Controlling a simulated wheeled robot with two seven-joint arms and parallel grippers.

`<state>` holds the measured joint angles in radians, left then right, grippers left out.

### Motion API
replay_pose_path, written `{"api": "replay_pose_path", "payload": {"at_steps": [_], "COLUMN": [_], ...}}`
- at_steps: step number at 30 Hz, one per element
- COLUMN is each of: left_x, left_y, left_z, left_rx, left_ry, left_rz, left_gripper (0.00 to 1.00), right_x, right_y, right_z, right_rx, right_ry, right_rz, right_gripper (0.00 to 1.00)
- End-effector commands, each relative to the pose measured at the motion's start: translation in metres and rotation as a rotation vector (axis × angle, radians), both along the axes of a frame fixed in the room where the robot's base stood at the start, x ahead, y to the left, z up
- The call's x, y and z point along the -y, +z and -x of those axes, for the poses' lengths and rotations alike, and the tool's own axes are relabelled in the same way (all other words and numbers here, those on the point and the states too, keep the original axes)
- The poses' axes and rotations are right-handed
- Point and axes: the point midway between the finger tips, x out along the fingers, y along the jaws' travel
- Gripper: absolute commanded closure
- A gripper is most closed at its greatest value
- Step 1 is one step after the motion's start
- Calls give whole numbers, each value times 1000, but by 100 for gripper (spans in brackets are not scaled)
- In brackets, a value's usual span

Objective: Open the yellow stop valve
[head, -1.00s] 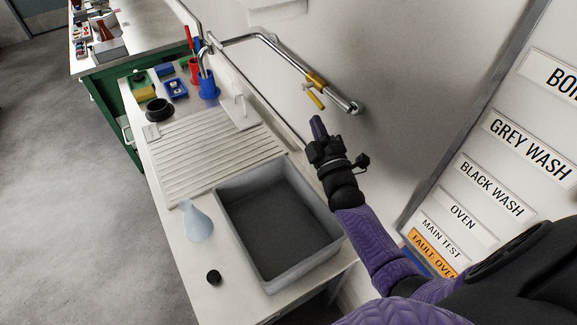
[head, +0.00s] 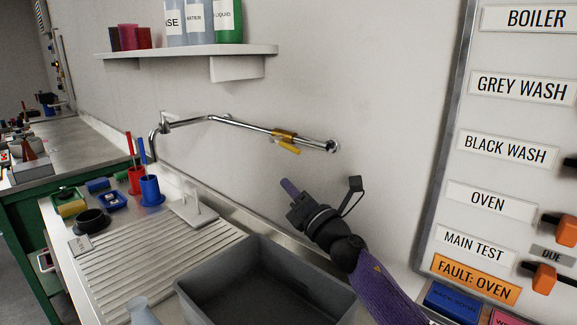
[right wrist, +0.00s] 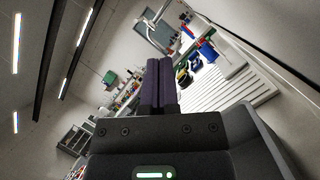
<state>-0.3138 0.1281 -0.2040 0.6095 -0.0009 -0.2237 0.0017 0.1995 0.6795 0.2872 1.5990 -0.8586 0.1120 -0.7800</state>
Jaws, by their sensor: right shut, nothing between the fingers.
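The yellow stop valve (head: 285,136) sits on a chrome pipe (head: 240,124) that runs along the wall above the sink. Its yellow lever (head: 289,147) points down and to the right, slanting off the pipe's line. My right gripper (head: 288,187) is below the valve, apart from it, with its purple fingers pointing up and left. The right gripper (right wrist: 158,65) is shut and empty in the right wrist view, its two fingers side by side. The valve does not show in the right wrist view. My left gripper is not in view.
A grey basin (head: 262,285) and a ribbed draining board (head: 160,262) lie below the pipe. Red (head: 136,180) and blue (head: 151,190) cups stand at the back left. A shelf (head: 190,50) with bottles hangs above. A labelled switch panel (head: 510,150) is at right.

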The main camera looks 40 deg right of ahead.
Motion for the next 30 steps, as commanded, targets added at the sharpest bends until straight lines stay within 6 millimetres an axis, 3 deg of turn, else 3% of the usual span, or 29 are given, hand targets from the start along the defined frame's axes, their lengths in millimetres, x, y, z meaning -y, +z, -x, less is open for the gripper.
{"api": "replay_pose_path", "payload": {"at_steps": [6, 13, 26, 30], "left_x": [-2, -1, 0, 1], "left_y": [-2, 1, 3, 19], "left_z": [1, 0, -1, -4], "left_rx": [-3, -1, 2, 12], "left_ry": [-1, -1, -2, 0], "left_rz": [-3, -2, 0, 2], "left_gripper": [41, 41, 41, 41], "right_x": [9, 29, 32, 34], "right_y": [18, 37, 41, 50], "right_z": [-38, -35, -34, -34], "right_rx": [0, -2, -4, -28], "right_ry": [-4, -1, 1, 0], "right_rz": [3, 1, 0, 4], "right_gripper": [100, 100, 100, 100]}}
